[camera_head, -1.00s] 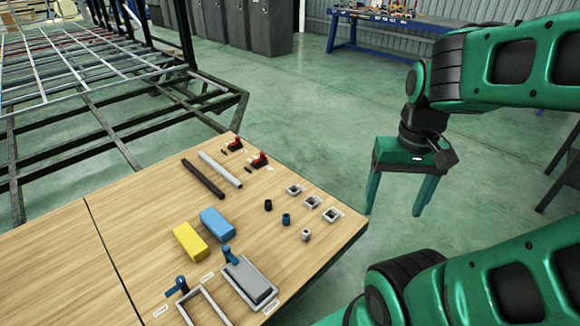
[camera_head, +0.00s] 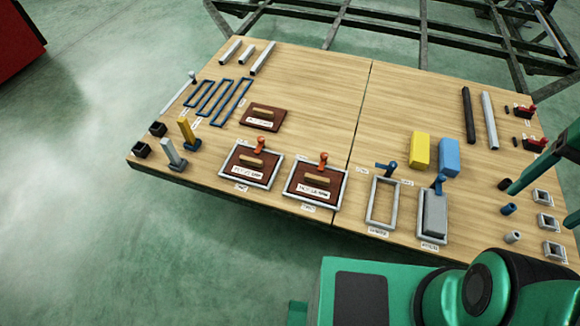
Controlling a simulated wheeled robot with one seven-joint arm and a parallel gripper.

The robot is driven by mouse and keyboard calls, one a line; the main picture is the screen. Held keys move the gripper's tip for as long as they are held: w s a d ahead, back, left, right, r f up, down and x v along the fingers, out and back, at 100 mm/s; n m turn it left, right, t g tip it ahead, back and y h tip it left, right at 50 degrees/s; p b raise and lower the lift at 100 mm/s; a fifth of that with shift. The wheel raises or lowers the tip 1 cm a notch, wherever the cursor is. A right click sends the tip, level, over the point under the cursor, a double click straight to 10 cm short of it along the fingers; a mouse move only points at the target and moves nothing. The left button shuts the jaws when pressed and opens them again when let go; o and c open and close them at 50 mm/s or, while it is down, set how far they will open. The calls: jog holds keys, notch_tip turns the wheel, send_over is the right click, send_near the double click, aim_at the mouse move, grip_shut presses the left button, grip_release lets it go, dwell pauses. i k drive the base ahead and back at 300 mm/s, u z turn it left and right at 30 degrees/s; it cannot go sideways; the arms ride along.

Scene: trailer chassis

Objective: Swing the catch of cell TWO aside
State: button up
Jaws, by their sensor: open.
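Two grey-framed cells with brown plates and orange catches stand near the table's front edge, a left one (camera_head: 222,173) and a right one (camera_head: 287,195). The left orange catch (camera_head: 260,146) and right orange catch (camera_head: 322,160) are at the back edges of their frames. To the right are an empty grey frame (camera_head: 370,205) with a blue catch (camera_head: 387,168) and a frame with a grey block (camera_head: 434,212) and another blue catch (camera_head: 440,183). The labels are too small to read, so I cannot tell which is cell TWO.
A yellow block (camera_head: 420,149) and a blue block (camera_head: 449,156) lie behind the blue catches. Dark and light bars, red clamps and small square frames (camera_head: 545,223) are at right. A loose brown plate (camera_head: 264,117) and blue loops (camera_head: 231,102) lie at left.

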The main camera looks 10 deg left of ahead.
aim_at(324, 155)
jog(key=u, duration=1.8)
jog(key=k, duration=0.95)
jog(key=z, duration=1.1)
jog(key=i, duration=1)
jog(key=u, duration=0.05)
